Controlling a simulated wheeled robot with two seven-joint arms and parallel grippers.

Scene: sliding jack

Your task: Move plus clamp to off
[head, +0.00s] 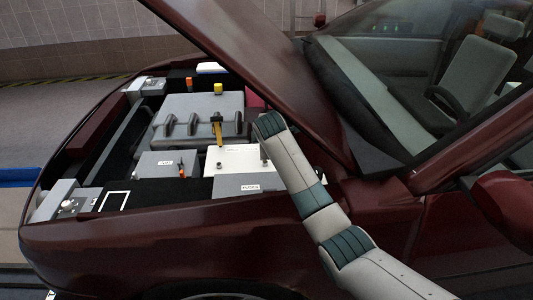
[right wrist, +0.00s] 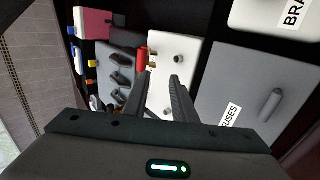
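A white battery box (head: 228,159) sits in the open engine bay in the head view, partly hidden by my right arm. In the right wrist view the battery (right wrist: 186,52) has a red clamp-like piece (right wrist: 142,58) with brass-coloured parts at its left edge and small posts on top. My right gripper (right wrist: 163,77) is open over the battery, its two fingers apart with nothing visible between them. The red piece is just beyond the left fingertip; I cannot tell whether they touch. In the head view the fingers are hidden behind my wrist. My left gripper is not in view.
A grey box labelled FUSES (head: 236,187) stands in front of the battery. The grey engine cover (head: 190,112) lies behind it. A smaller grey box (head: 158,164) stands left. The raised hood (head: 245,60) slopes above my right arm. A white box (right wrist: 270,18) is at the wrist view's top right.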

